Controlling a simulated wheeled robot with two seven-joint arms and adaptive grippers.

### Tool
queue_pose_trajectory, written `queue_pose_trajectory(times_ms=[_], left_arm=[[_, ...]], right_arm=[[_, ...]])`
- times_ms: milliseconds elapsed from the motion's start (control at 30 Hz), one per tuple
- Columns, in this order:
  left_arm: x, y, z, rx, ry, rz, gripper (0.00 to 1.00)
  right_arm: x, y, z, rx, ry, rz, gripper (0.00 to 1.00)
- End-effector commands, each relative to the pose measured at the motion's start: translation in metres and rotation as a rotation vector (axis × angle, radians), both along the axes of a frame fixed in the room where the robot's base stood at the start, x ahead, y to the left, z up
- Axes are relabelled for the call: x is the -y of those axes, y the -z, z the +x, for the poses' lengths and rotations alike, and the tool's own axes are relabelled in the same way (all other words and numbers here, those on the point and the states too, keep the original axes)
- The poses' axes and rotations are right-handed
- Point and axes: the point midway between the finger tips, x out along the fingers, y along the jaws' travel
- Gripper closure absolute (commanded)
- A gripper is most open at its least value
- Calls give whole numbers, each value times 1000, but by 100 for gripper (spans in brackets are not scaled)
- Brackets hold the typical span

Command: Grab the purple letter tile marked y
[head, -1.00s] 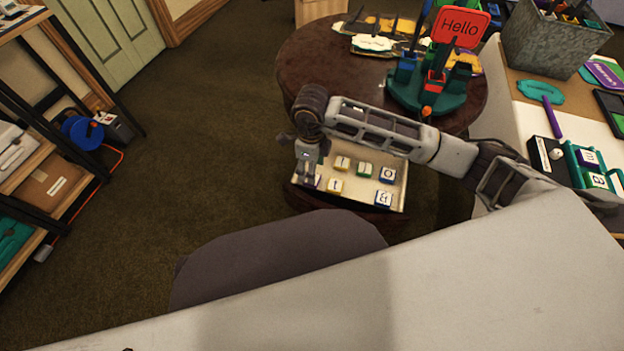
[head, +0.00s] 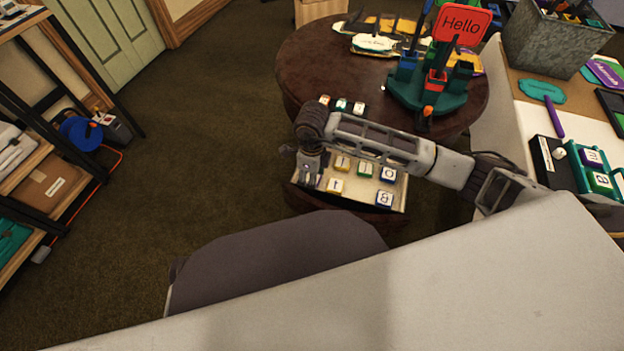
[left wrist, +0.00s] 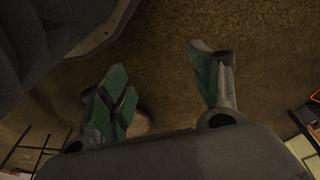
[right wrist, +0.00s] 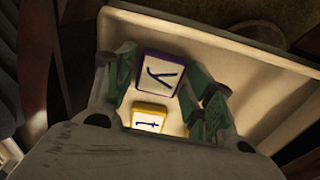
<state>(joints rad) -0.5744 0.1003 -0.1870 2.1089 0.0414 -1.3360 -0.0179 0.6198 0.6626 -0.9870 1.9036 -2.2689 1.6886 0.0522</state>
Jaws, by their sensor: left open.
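The purple letter tile marked y (right wrist: 160,73) lies in the shallow cream tray (right wrist: 245,58), its letter facing up in the right wrist view. My right gripper (right wrist: 162,68) is open around it, one finger on each side; I cannot tell whether the fingers touch it. In the head view my right gripper (head: 309,177) is down at the tray's left end and mostly hides this tile. My left gripper (left wrist: 165,75) is open and empty above the carpet in the left wrist view, and does not show in the head view.
A yellow tile marked t (right wrist: 150,116) sits close to the purple tile. Several other tiles share the tray, including a blue-edged one (head: 388,174). The round brown table (head: 305,55) holds a teal stand with a red Hello sign (head: 461,25).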

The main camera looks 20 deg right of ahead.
Motion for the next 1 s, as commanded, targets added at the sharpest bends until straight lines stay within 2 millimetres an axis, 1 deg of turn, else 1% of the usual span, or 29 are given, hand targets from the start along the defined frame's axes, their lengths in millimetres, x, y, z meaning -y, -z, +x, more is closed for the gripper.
queue_pose_trajectory(times_ms=[33,200,433,667,867,1000], left_arm=[[0,0,0,1,0,0,36],[0,-2,4,7,0,1,36],[0,-5,11,20,0,0,36],[0,-6,11,19,0,1,36],[-1,-2,6,5,1,5,36],[-3,7,-1,-18,1,12,36]], right_arm=[[0,0,0,0,0,0,52],[0,0,0,0,0,0,73],[0,0,0,0,0,0,74],[0,-7,1,1,0,0,74],[0,-27,1,3,0,0,74],[0,-47,1,3,-1,0,74]])
